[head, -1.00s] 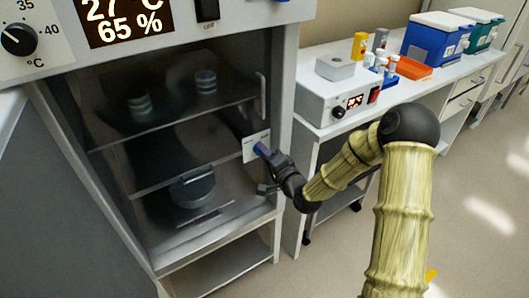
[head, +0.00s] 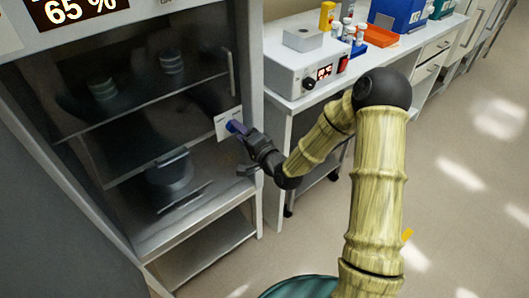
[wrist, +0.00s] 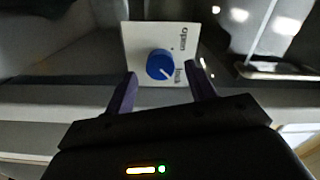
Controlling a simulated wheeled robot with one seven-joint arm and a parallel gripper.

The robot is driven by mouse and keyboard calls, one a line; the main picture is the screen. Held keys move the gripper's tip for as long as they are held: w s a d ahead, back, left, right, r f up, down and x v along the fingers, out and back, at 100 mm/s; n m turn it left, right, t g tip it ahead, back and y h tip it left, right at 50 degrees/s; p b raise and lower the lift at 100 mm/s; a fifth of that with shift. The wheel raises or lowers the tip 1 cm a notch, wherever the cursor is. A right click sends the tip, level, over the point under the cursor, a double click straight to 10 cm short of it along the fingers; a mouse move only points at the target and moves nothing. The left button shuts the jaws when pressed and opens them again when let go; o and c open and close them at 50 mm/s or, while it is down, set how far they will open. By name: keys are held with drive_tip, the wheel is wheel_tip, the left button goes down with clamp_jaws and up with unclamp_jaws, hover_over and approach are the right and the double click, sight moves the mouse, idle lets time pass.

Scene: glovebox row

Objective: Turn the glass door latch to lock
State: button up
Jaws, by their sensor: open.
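The latch is a round blue knob (wrist: 160,64) with a white pointer line, on a white plate (wrist: 130,43) marked "open" and "lock". In the wrist view the line points to the lower right, towards the side of the "lock" word. The plate (head: 222,123) sits at the right edge of the dark glass door (head: 120,130) in the head view. My gripper (wrist: 161,76) is open, with its purple fingers apart on the left and right of the knob, slightly below it. I cannot tell whether they touch it. In the head view my gripper (head: 242,130) partly covers the knob.
A vertical door handle (head: 230,73) is above the latch. To the right stands a bench with a white device (head: 305,70), an orange tray (head: 380,37) and a blue box (head: 398,14). The floor (head: 470,200) at right is clear.

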drive_tip(key=p+v, duration=0.9)
drive_tip(key=v, duration=0.6)
drive_tip(key=shift+s+d+p, duration=0.3)
